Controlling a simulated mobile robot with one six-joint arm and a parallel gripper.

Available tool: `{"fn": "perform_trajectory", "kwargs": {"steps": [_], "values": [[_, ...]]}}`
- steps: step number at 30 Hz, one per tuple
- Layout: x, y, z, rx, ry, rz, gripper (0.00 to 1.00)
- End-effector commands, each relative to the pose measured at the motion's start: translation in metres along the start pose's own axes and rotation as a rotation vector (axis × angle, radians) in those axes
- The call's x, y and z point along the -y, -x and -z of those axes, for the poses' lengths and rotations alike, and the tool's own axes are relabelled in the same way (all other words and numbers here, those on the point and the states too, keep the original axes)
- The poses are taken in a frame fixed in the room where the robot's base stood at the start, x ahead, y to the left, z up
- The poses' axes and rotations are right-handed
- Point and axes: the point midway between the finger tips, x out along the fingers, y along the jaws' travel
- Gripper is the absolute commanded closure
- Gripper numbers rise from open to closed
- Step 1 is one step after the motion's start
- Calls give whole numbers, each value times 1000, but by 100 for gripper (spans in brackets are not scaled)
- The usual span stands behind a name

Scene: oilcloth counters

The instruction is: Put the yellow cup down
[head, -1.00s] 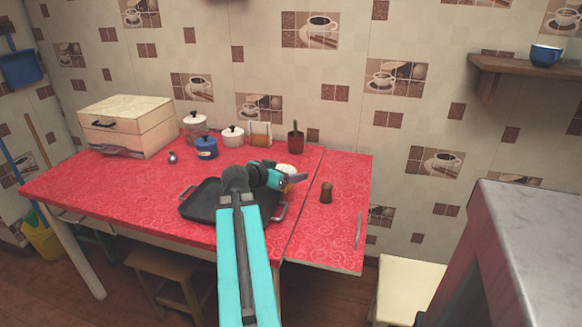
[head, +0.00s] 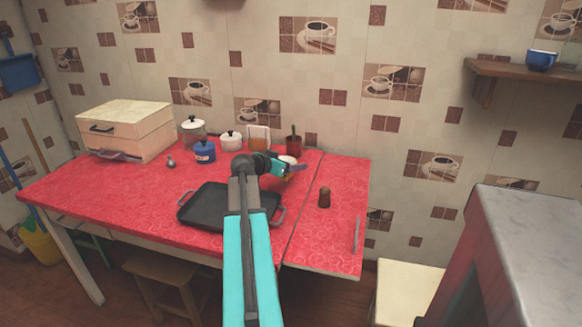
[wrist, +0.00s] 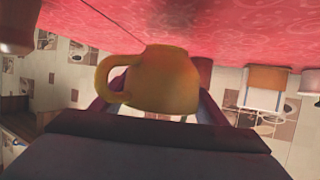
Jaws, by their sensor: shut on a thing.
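The yellow cup (wrist: 165,82) is between the two fingers of my gripper (wrist: 160,98) in the wrist view, its handle to the left. In the head view my gripper (head: 294,171) is over the back right part of the red table (head: 120,200), and only a small yellow bit of the cup (head: 287,178) shows below it. The rest of the cup is hidden by the gripper. The wrist view has the red tabletop at its upper edge, close to the cup. I cannot tell whether the cup touches it.
A black pan (head: 215,206) lies left of the gripper. A brown shaker (head: 324,197) stands to its right, and a brown pot (head: 294,143) behind. Jars and a blue canister (head: 204,152) line the back, beside a bread box (head: 125,130). The right-hand table part is mostly clear.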

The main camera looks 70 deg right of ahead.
Motion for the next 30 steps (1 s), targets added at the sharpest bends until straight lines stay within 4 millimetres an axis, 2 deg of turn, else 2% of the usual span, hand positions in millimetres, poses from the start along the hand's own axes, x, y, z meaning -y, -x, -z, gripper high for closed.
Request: {"fn": "perform_trajectory", "kwargs": {"steps": [10, 24, 30], "values": [[21, -29, 9, 0, 1, 0, 59], [23, -32, 8, 0, 1, 0, 59], [23, -37, -4, 0, 2, 0, 59]]}}
